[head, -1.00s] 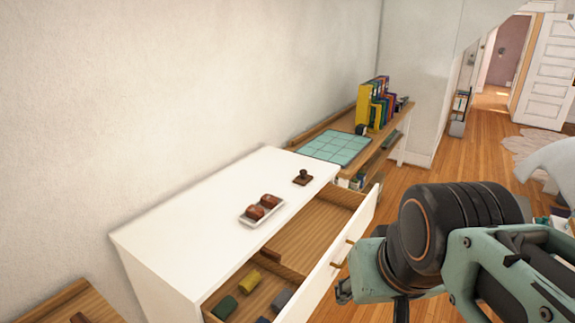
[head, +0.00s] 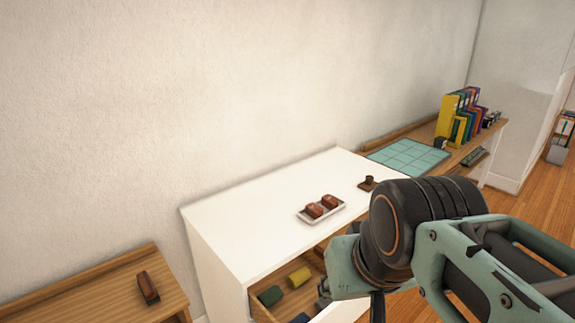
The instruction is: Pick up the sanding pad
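I cannot tell for certain which thing is the sanding pad. A reddish-brown block with a dark top (head: 148,288) lies on the wooden table at the lower left. Two similar brown blocks (head: 322,206) sit in a small white tray (head: 302,218) on the white cabinet. Green (head: 270,296), yellow (head: 299,277) and blue (head: 299,318) blocks lie in the cabinet's open drawer. My arm covers the right of the cabinet. Only a small part near my gripper (head: 324,293) shows at the drawer; its fingers cannot be made out.
The white cabinet (head: 245,225) stands against the wall, with a small dark brown knobbed object (head: 368,183) on top. A wooden table (head: 80,297) is at left. A back shelf holds a teal grid mat (head: 408,155) and several binders (head: 452,120). Bare floor (head: 540,165) is at right.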

